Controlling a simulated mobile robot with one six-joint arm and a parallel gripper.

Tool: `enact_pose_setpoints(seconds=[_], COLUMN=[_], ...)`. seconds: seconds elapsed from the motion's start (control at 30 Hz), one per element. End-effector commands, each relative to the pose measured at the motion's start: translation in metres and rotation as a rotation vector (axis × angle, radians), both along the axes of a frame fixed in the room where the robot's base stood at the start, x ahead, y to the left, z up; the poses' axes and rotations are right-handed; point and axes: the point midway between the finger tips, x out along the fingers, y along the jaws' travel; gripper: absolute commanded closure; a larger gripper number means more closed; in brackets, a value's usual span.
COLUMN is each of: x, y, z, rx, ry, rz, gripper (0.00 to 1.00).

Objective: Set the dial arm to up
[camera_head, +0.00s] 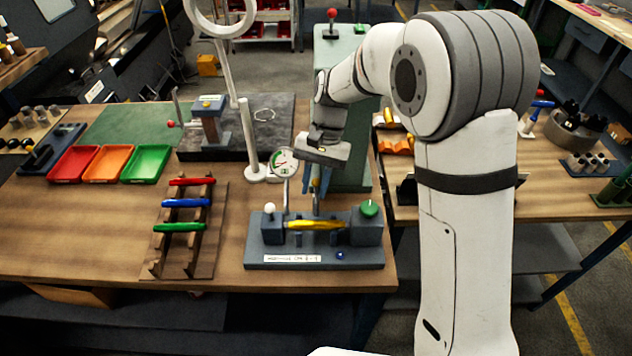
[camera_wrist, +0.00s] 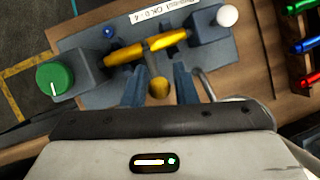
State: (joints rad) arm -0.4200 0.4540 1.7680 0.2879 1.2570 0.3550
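The grey bench fixture (camera_head: 262,250) stands at the front right of the wooden bench, with a yellow bar (camera_head: 300,225) lying across it. A round dial gauge (camera_head: 285,162) stands on a thin post at its left. My gripper (camera_head: 316,190) points down over the fixture. In the wrist view its blue fingers (camera_wrist: 158,82) stand apart on either side of the knob, with gaps visible. Contact is not seen.
The fixture has a green knob (camera_head: 369,208) at right and a white ball (camera_head: 270,208) at left. A wooden rack (camera_head: 158,255) with red, blue and green handles lies left. A ring lamp's post (camera_head: 248,140) stands close behind the gauge. Coloured trays (camera_head: 146,164) sit further left.

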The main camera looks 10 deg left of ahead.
Motion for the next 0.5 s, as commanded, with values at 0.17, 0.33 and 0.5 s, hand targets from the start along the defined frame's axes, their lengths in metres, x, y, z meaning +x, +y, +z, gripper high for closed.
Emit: enact_pose_setpoints(seconds=[0.17,0.33,0.5], x=[0.0011,0.0015,0.0019], y=[-0.0018,-0.0025,-0.0021], z=[0.0000,0.0002,0.0070], rx=[0.000,0.000,0.001], ry=[0.000,0.000,-0.002], rz=[-0.005,-0.007,-0.006], gripper=[0.60,0.60,0.60])
